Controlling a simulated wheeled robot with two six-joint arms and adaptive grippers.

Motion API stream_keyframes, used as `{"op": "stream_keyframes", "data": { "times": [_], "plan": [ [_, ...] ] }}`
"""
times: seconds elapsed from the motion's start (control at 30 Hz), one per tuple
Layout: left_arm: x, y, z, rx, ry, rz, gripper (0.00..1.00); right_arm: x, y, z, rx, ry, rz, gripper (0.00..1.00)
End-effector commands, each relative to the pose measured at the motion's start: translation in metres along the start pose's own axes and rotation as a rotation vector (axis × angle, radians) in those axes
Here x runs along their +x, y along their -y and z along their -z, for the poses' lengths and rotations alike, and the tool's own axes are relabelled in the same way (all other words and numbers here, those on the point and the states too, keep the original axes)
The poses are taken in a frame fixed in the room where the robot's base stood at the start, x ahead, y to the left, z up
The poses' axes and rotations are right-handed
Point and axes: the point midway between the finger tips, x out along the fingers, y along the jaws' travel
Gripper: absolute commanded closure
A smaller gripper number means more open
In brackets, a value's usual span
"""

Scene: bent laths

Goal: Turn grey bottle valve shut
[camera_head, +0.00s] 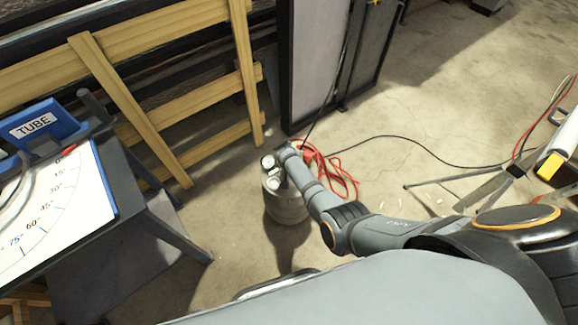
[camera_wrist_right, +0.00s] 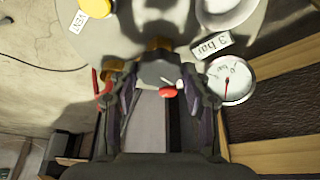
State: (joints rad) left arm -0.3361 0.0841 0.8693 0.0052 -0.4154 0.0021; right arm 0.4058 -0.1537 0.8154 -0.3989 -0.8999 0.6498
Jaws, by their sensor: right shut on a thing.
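The grey bottle (camera_head: 287,210) stands on the concrete floor, with gauges on its top. My right arm reaches down to it, and my right gripper (camera_head: 284,156) is at its top, partly hidden by my own arm. In the right wrist view my right gripper (camera_wrist_right: 158,80) has its two dark fingers on either side of the dark grey valve (camera_wrist_right: 158,68) and is shut on it. A small red piece (camera_wrist_right: 168,92) shows just below the valve. A round white gauge (camera_wrist_right: 231,80) with a red needle is beside the right finger. My left gripper is not in view.
A "3 bar" label (camera_wrist_right: 212,44) is near the gauge. A red hose (camera_head: 335,170) lies on the floor beside the bottle. A wooden rack (camera_head: 160,105) stands behind. A table with an angle chart (camera_head: 55,215) and a blue "TUBE" holder (camera_head: 45,125) is at left.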

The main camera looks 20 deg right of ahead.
Motion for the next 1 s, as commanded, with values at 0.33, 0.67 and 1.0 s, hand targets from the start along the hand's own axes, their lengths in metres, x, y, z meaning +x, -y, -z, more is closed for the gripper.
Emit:
{"op": "stream_keyframes", "data": {
  "times": [0.33,0.67,1.0],
  "plan": [
    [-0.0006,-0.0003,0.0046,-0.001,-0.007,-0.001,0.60,0.0007,-0.0007,-0.0016,0.036,0.004,-0.017,0.84],
    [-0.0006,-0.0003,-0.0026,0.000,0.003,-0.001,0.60,0.0005,-0.0006,-0.0011,0.035,0.003,-0.016,0.44],
    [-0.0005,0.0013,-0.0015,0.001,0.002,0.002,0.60,0.0001,0.0002,-0.0004,0.034,0.001,-0.014,0.30]
  ]
}}
